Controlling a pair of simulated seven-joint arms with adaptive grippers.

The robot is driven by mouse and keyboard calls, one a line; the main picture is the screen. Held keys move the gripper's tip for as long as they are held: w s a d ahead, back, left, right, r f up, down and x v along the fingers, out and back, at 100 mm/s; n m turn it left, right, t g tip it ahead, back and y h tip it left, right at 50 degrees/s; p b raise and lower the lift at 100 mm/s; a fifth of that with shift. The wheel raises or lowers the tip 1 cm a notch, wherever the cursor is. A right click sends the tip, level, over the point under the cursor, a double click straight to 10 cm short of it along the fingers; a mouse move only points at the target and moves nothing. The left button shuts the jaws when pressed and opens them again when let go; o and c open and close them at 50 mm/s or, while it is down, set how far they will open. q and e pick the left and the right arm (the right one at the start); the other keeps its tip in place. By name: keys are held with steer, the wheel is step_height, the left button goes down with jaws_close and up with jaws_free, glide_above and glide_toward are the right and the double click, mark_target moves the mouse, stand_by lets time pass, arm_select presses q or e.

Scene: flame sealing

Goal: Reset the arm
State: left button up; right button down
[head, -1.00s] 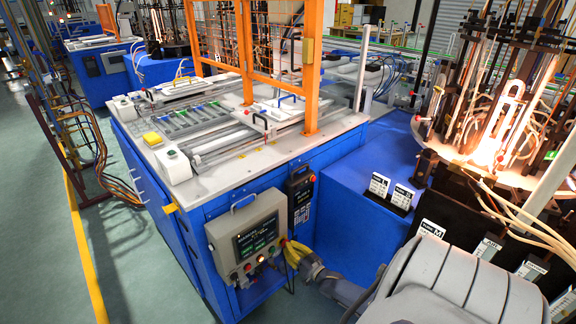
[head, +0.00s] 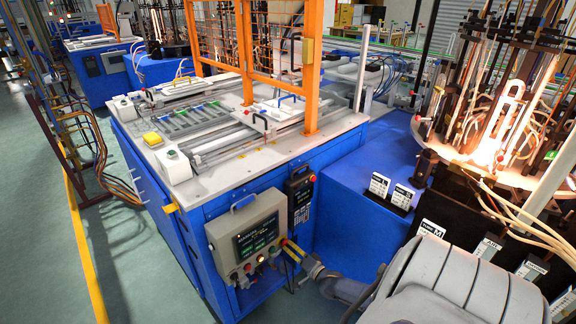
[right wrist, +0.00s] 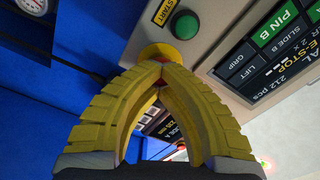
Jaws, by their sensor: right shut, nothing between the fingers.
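The control box (head: 246,236) has a dark screen and a row of small buttons below it, on the front of the blue machine. My right gripper (head: 284,243) has yellow fingers and sits just right of the box's lower right edge. In the right wrist view its fingertips (right wrist: 162,64) meet, with nothing between them. Behind the tips is a round yellow disc (right wrist: 158,49) with a bit of red showing; I cannot tell whether they touch. A green button (right wrist: 186,24) with a START label is just beyond. My left gripper is not in view.
The machine's white worktop (head: 230,170) carries trays and an orange frame (head: 312,60). A glowing burner carousel (head: 490,150) stands at the right, with small label cards (head: 379,186) in front. The green floor at left is open, past a yellow line.

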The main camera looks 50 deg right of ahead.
steer(key=c, duration=2.2)
jaws_free()
steer(key=c, duration=1)
jaws_free()
steer(key=shift+s, duration=0.15)
steer(key=shift+s+a, duration=0.15)
steer(key=shift+s, duration=1.55)
steer(key=shift+s+a, duration=0.15)
steer(key=shift+s, duration=1.5)
